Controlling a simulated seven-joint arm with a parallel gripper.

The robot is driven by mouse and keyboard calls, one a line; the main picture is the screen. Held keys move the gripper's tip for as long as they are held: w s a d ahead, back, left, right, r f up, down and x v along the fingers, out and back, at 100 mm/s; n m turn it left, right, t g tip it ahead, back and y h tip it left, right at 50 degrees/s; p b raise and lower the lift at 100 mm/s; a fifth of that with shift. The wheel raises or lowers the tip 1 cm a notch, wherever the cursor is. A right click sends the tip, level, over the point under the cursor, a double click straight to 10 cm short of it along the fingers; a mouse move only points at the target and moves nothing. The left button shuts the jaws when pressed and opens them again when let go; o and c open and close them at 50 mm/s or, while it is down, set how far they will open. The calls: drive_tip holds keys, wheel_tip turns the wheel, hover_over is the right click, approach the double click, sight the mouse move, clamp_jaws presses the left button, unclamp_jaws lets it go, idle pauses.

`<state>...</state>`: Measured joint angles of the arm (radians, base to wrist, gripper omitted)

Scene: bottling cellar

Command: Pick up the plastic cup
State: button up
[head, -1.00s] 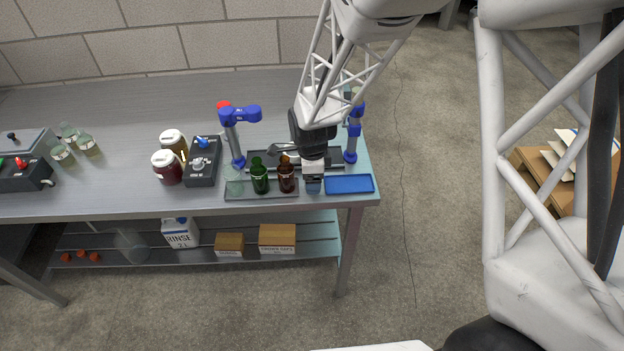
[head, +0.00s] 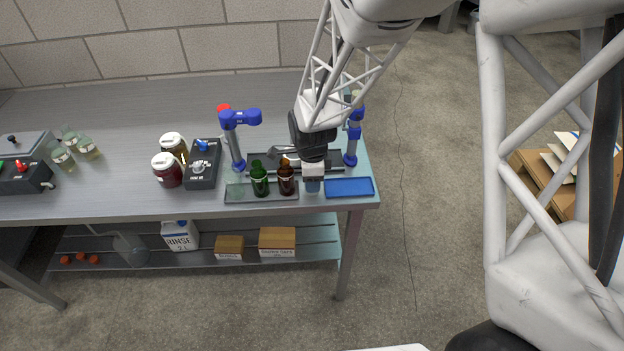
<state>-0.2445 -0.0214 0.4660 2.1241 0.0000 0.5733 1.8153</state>
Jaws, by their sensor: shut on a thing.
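The plastic cup (head: 312,186) is small, bluish and see-through. It shows just below my gripper (head: 313,178), between the dark bottle tray and the blue tray. My gripper points down and is shut on the cup, hiding its upper part. I cannot tell whether the cup's base touches the table.
A green bottle (head: 260,182) and a brown bottle (head: 286,180) stand on a dark tray (head: 236,193) just left of the cup. A flat blue tray (head: 349,187) lies to its right. Blue-and-grey posts (head: 351,140) rise behind. Jars (head: 167,170) and a control box (head: 203,165) stand left.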

drive_tip(key=shift+r, duration=0.45)
wheel_tip(320, 180, up, 3)
drive_tip(key=shift+s+f, duration=0.15)
drive_tip(key=shift+f, duration=0.05)
drive_tip(key=s+d, duration=0.2)
drive_tip(key=s, duration=0.5)
drive_tip(key=s+d+r, duration=0.1)
drive_tip(key=s, duration=0.7)
drive_tip(key=shift+s+d+r, duration=0.15)
drive_tip(key=shift+d, duration=0.2)
drive_tip(key=w+a+r+m, duration=0.1)
drive_tip(key=w+a, duration=0.1)
drive_tip(key=w, duration=0.7)
drive_tip(key=w+a+r+m, duration=0.2)
drive_tip(key=w+a, duration=0.1)
drive_tip(key=w, duration=0.5)
drive_tip(key=w+a+r+m, duration=0.2)
drive_tip(key=w+a, duration=0.1)
drive_tip(key=w, duration=0.6)
drive_tip(key=shift+w, duration=0.3)
drive_tip(key=shift+f, duration=0.15)
drive_tip(key=shift+f, duration=1.95)
